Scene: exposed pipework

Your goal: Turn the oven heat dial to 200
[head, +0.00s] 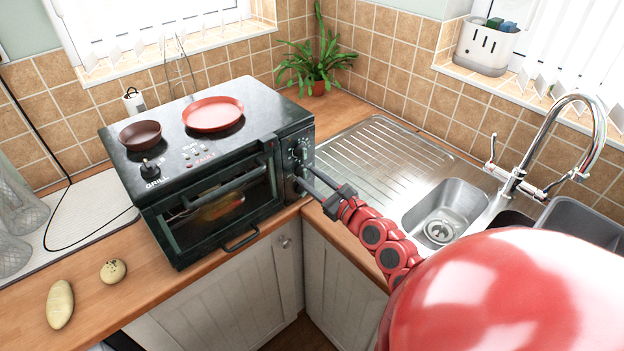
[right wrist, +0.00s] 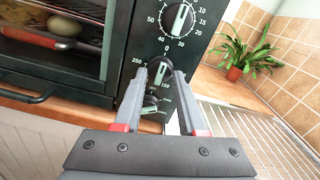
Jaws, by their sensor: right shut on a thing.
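The black toaster oven (head: 180,205) stands on the wooden counter in the head view. Its control panel, on the right of its front, carries dials one above another. In the head view the right gripper (head: 304,174) reaches the panel from the right. My left gripper is not in view.
A timer dial (right wrist: 180,18) sits above the heat dial and another dial (right wrist: 150,103) below it. A red plate (head: 213,113) and a brown bowl (head: 140,134) lie on top. The steel sink (head: 440,212) is at right.

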